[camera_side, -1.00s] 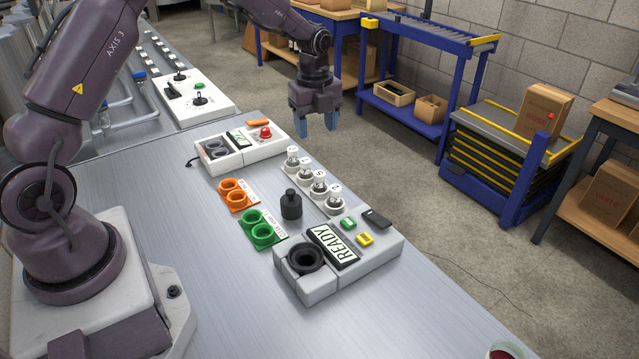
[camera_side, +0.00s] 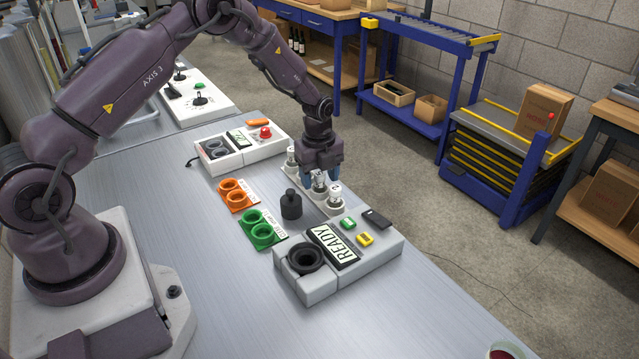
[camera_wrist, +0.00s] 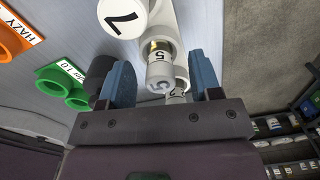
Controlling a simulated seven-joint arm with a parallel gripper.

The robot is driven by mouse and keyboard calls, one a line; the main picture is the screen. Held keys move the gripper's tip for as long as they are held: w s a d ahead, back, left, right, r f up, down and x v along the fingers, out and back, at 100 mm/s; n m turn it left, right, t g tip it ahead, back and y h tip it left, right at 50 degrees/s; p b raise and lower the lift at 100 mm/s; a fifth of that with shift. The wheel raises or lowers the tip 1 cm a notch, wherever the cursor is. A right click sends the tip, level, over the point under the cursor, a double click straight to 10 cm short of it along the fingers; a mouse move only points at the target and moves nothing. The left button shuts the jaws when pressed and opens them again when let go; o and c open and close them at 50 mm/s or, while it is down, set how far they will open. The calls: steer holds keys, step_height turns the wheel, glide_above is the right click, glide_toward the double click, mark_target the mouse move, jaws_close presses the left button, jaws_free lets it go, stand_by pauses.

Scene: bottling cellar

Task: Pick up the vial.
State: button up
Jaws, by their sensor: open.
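Several white-capped vials stand in a row in a pale rack (camera_side: 326,206) in the side view. My gripper (camera_side: 320,174) is low over the middle of this row, pointing down, and hides part of it. One vial (camera_side: 335,193) stands clear at the near end. In the wrist view my gripper (camera_wrist: 163,78) has its blue fingers apart, with a vial marked 5 (camera_wrist: 159,68) showing between them. I cannot tell whether the fingers touch it. A cap marked 7 (camera_wrist: 122,16) is large at the top left, and another vial (camera_wrist: 177,95) is partly hidden behind.
A black bottle-shaped piece (camera_side: 291,205) stands left of the rack. Orange rings (camera_side: 232,189) and green rings (camera_side: 256,226) lie further left. A READY box (camera_side: 318,268) is in front; a box with a red button (camera_side: 240,148) is behind.

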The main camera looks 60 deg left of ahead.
steer(key=shift+f, duration=0.15)
steer(key=c, duration=1)
